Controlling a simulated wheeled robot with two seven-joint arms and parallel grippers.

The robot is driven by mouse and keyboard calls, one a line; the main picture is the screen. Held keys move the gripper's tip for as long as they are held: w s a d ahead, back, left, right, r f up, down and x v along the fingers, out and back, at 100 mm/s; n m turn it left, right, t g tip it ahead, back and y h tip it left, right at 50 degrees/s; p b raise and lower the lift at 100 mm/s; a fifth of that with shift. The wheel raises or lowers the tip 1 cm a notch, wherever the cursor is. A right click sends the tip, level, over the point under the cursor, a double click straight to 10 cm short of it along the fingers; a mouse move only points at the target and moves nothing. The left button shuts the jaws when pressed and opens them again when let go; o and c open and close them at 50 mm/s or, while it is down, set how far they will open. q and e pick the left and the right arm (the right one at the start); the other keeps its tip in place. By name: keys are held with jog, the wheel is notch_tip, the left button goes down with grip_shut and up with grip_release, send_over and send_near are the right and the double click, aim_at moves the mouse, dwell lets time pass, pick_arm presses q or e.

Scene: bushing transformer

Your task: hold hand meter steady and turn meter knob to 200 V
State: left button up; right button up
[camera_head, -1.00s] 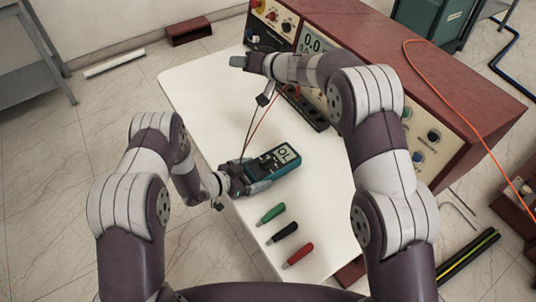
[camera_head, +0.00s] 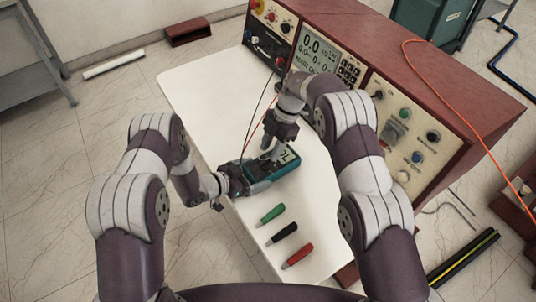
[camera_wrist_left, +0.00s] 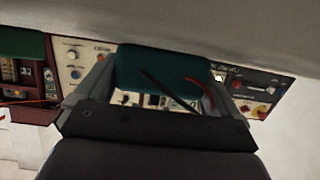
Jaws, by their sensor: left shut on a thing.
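My left gripper (camera_head: 240,181) is shut on the meter's left end; the meter's teal body also shows between the fingers in the left wrist view (camera_wrist_left: 145,72). My right gripper (camera_head: 272,148) points down over the middle of the meter and hides its knob and part of its screen. I cannot tell whether the right fingers touch the knob or how far apart they are. A black and a red lead run up from the meter.
A red test console (camera_head: 430,85) with a lit screen and knobs stands along the table's far right side. The table's left part is clear.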

aim_at(266, 160)
jog(key=x, duration=0.3)
jog(key=shift+f, duration=0.15)
jog(key=shift+c, duration=0.3)
grip_shut()
jog(key=m, duration=0.2)
jog(key=m+t, duration=0.1)
jog(key=m, duration=0.1)
jog(key=shift+s+m+t+y, duration=0.2)
jog(key=shift+m+t+y, duration=0.1)
jog(key=shift+s+m+t, duration=0.15)
jog(key=shift+m+t, duration=0.65)
jog(key=shift+m, duration=1.3)
